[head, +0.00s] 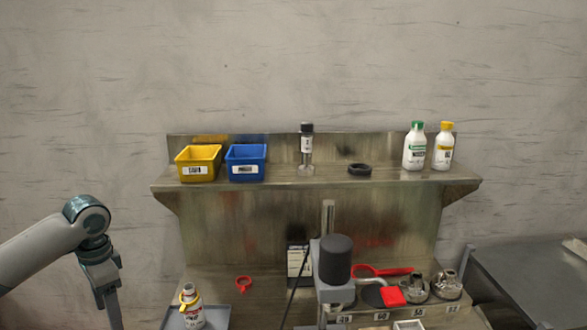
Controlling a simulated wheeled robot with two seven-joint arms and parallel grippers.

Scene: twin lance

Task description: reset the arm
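My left arm comes in from the left edge in the head view. Its grey link rises to a dark teal joint, then bends down and leaves through the bottom edge. The fingers of my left gripper do not show, so what they hold is hidden. My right arm and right gripper are not in view.
A steel shelf (330,187) carries a yellow bin (198,171), blue bin (245,172), vial (306,150), black ring (359,169) and two bottles (414,152). Below stand a black-topped device (336,262), red-handled tool (385,271), metal fittings (446,285) and a bottle (192,310) on a tray.

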